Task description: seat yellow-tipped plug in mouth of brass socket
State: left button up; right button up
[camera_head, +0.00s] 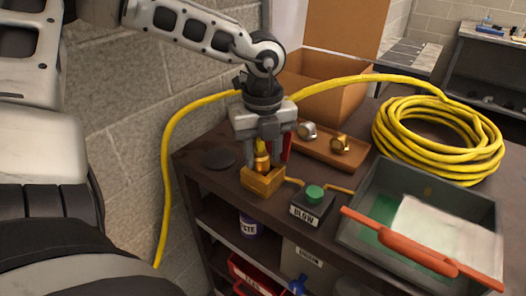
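My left gripper (262,160) points down over the brass socket (263,183), a gold-coloured block near the left end of the dark bench top. Its fingers are closed around the yellow-tipped plug (262,147), of which a yellow part with some red shows between them. The plug stands roughly upright just above the socket's mouth. The fingers hide much of the plug and the mouth, so I cannot tell how deep the tip sits. My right gripper is not in view.
A green-button box marked BLOW (312,204) stands right of the socket. Behind are a wooden board (327,153) with two metal fittings, a cardboard box (325,104) and a coiled yellow hose (437,140). A grey tray (372,195) with a red-orange handle fills the right front.

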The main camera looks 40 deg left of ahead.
pick_arm(q)
jog(key=shift+r+p, duration=0.25)
jog(key=shift+p, duration=0.1)
jog(key=shift+w+r, duration=0.1)
jog(key=shift+r, duration=0.25)
notch_tip(320, 180, up, 10)
jog(key=shift+f+b, duration=0.1)
jog(key=shift+b, duration=0.35)
jog(key=shift+r, duration=0.7)
